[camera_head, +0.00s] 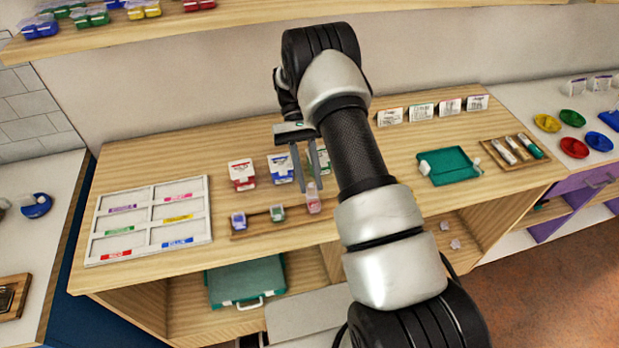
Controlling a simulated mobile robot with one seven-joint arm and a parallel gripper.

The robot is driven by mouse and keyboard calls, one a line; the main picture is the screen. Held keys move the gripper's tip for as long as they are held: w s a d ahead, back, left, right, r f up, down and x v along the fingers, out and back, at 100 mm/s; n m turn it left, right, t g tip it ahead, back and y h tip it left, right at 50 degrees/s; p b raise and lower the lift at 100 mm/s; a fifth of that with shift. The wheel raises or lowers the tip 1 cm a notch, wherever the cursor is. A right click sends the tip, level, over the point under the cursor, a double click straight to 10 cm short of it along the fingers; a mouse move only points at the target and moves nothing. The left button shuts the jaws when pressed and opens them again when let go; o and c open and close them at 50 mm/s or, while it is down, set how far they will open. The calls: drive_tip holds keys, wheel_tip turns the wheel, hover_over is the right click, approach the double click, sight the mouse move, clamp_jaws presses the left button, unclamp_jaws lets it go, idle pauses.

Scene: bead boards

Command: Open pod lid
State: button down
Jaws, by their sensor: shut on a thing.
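Three small pods stand in a row on a low wooden strip (256,222) near the front edge of the table. They are a blue pod (238,222), a green pod (277,213) and a pink pod (313,203). My gripper (310,186) points down over the pink pod, its two dark fingers shut on the top of it. The lid is too small to tell whether it is raised. My arm crosses the middle of the view and hides part of the table to the right of the pink pod.
Behind the pods stand a red-and-white box (241,175), a blue-and-white box (281,168) and a green-and-white box (321,161). A white sorting tray (152,209) lies left; a green open case (449,166) and a wooden tray (514,150) lie right. A shelf (240,25) hangs above.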

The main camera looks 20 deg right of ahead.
drive_tip(key=c, duration=1.5)
unclamp_jaws()
drive_tip(key=shift+o, duration=0.2)
drive_tip(key=p+v, duration=0.5)
drive_tip(key=v, duration=0.2)
drive_tip(key=shift+w+r+p, duration=0.15)
drive_tip(key=shift+r+p, duration=0.1)
drive_tip(key=shift+p, duration=0.15)
drive_tip(key=shift+f, duration=0.15)
